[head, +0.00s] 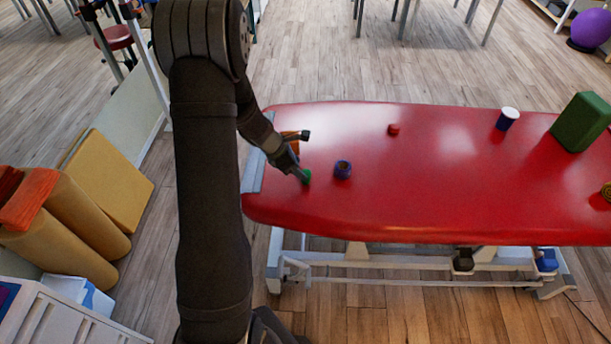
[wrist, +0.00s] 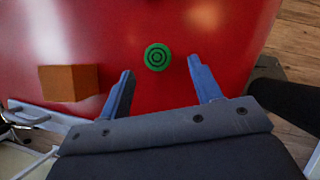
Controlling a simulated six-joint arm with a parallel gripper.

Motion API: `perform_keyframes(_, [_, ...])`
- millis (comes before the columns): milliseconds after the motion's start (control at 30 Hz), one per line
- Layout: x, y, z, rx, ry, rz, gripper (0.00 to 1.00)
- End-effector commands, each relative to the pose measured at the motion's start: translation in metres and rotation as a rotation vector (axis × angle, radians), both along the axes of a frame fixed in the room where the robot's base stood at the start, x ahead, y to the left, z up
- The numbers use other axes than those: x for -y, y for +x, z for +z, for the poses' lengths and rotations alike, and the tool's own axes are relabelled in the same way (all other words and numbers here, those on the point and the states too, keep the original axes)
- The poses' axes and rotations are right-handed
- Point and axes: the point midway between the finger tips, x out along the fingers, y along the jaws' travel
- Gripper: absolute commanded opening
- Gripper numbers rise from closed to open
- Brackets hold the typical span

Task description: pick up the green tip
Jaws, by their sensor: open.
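The green tip (wrist: 158,57) is a small round piece with dark rings on its top. It lies on the red treatment table (head: 450,200) near the left end. In the wrist view it sits just beyond the fingertips, between their lines. It also shows in the head view (head: 307,175), right by my gripper (head: 302,177) and partly covered by it. In the wrist view my gripper (wrist: 160,66) is open and empty, with its two blue-grey fingers spread apart. I cannot tell the exact height of the fingertips above the table.
An orange-brown block (wrist: 70,82) lies left of the fingers in the wrist view. In the head view a purple ring-like roll (head: 343,169) stands close to the right. A red piece (head: 393,130), a white-topped blue cup (head: 507,118) and a green block (head: 580,122) are farther right.

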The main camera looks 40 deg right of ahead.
Motion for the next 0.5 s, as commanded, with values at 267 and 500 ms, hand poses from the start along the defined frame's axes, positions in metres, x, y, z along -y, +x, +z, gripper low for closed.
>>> perform_keyframes(267, [0.008,-0.003,-0.017,0.000,0.000,-0.001,0.59])
perform_keyframes(500, [0.021,-0.006,-0.046,-0.001,0.002,-0.003,0.59])
